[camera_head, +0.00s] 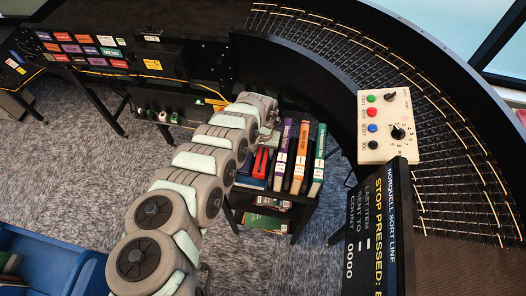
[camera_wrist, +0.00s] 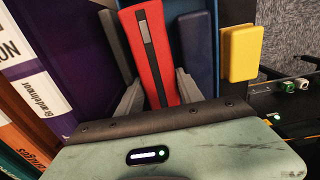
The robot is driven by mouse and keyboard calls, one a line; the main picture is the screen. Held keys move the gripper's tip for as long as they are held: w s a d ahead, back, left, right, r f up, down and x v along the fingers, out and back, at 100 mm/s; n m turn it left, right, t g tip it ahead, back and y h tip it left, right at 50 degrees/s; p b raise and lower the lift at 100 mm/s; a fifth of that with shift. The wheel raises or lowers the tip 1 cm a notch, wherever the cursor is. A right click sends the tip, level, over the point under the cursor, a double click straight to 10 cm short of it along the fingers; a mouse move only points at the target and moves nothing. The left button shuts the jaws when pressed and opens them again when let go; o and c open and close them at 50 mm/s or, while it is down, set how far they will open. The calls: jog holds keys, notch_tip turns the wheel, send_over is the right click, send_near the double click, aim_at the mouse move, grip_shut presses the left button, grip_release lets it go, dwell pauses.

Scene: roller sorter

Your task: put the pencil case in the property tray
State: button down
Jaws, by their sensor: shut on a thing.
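The red item with a dark strip along its face, which looks like the pencil case (camera_wrist: 150,55), is between the two grey fingers of my gripper (camera_wrist: 158,98) in the wrist view. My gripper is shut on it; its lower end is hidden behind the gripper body. In the head view the red pencil case (camera_head: 261,162) shows just below my gripper (camera_head: 265,130), beside the upright books. A blue surface (camera_wrist: 215,12) lies behind the case in the wrist view; I cannot tell whether it is the property tray. Whether the case touches anything below is hidden.
Upright books, purple (camera_head: 284,150), orange (camera_head: 300,158) and green (camera_head: 319,160), stand close to the right. A dark blue item (camera_wrist: 195,45) and a yellow item (camera_wrist: 242,52) are beside the case. A curved roller conveyor (camera_head: 400,70) and control box (camera_head: 388,128) are at right.

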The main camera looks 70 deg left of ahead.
dwell(0.4)
jog(key=c, duration=0.7)
grip_release()
jog(key=shift+s, duration=0.15)
jog(key=r+p, duration=0.2)
jog(key=p, duration=0.1)
jog(key=r+p, duration=0.3)
jog(key=shift+w+d+r, duration=0.1)
jog(key=shift+w+d, duration=0.1)
jog(key=shift+a+r+p, duration=0.2)
jog(key=shift+r+p, duration=0.25)
jog(key=shift+r, duration=0.55)
jog(key=shift+s+r, duration=0.1)
jog(key=shift+r, duration=0.75)
